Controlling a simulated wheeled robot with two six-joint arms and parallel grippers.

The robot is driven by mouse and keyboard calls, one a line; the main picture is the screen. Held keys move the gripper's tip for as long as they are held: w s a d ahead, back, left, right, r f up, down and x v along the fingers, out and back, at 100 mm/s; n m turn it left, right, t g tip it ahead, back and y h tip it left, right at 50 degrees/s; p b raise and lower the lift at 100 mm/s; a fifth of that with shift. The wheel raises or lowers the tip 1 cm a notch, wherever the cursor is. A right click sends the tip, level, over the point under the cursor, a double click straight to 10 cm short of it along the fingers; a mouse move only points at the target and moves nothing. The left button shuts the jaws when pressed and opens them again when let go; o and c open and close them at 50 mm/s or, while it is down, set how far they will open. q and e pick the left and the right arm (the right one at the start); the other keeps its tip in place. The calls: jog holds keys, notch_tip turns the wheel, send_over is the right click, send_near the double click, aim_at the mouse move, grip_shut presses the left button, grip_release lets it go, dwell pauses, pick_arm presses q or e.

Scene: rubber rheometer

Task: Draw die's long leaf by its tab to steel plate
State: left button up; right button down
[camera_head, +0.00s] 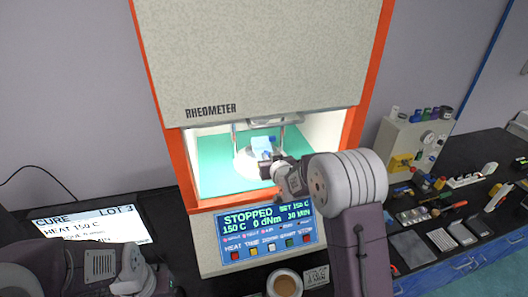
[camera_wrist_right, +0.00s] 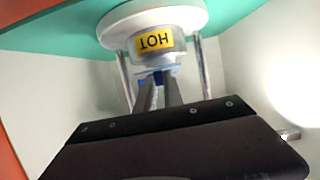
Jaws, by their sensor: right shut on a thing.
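A light-blue leaf (camera_head: 261,144) lies on the pale round die inside the lit rheometer chamber. In the right wrist view its thin blue edge (camera_wrist_right: 176,69) shows below the die part with a yellow HOT label (camera_wrist_right: 154,42), seen upside down. My right gripper (camera_head: 272,167) reaches into the chamber from the front right. Its two fingers (camera_wrist_right: 158,82) are shut on a dark blue tab (camera_wrist_right: 158,76) at the leaf's near edge. My left arm's end (camera_head: 130,275) is at the lower left; its fingertips cannot be made out. I cannot tell which flat piece is the steel plate.
The orange-framed rheometer (camera_head: 250,60) surrounds the chamber, with metal posts beside the die. Its panel (camera_head: 266,232) reads STOPPED, 150 C. A cup (camera_head: 284,283) stands in front. A lit CURE screen (camera_head: 92,228) is at left. Tools and flat plates (camera_head: 441,239) crowd the right bench.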

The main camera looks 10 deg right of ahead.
pick_arm(q)
jog(key=shift+r, duration=0.15)
pick_arm(e)
jog(key=shift+r, duration=0.65)
pick_arm(q)
jog(key=shift+r, duration=0.25)
jog(key=shift+s+f, duration=0.1)
pick_arm(e)
jog(key=shift+f, duration=0.1)
